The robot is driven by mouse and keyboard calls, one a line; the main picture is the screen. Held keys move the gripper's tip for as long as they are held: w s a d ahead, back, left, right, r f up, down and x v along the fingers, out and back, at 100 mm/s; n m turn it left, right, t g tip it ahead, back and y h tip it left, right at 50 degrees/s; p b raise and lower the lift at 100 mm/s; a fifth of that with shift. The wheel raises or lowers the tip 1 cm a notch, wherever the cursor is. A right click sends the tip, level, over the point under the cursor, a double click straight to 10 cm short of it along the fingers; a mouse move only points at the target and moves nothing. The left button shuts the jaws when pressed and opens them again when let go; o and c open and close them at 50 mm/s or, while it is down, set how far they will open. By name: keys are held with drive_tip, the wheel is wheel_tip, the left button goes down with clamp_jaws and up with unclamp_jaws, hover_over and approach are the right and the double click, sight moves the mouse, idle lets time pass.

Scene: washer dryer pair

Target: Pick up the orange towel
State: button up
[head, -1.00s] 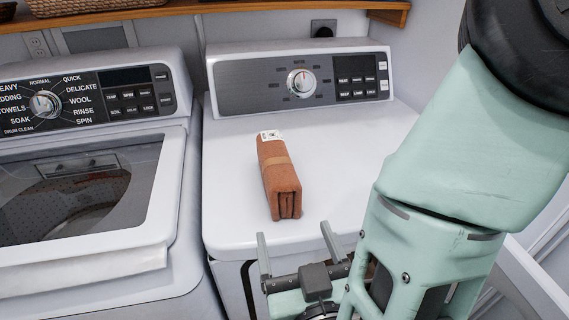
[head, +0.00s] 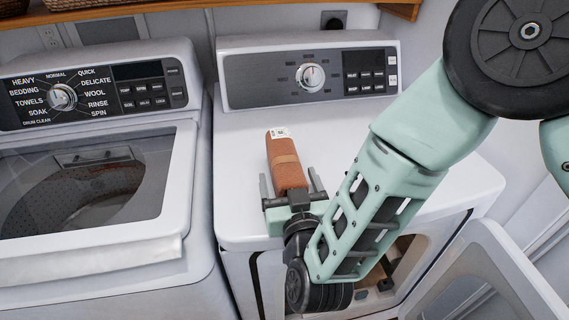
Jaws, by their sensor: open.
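The orange towel (head: 286,163) is folded into a long bundle with a band around it and a white tag at its far end. It lies on top of the dryer (head: 350,160), left of the middle. My gripper (head: 289,180) is open at the towel's near end, with one finger on the left side of the towel and one on the right. The towel's near end is hidden behind the gripper's body. I cannot tell whether the fingers touch the towel.
The washer (head: 90,180) with a glass lid stands on the left. The dryer's control panel (head: 310,78) rises behind the towel. The dryer's front door (head: 490,280) hangs open at the lower right. A wooden shelf (head: 180,8) runs along the top. The dryer top right of the towel is clear.

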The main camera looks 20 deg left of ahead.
drive_tip(key=c, duration=1.1)
drive_tip(key=shift+c, duration=0.8)
drive_tip(key=shift+r, duration=0.1)
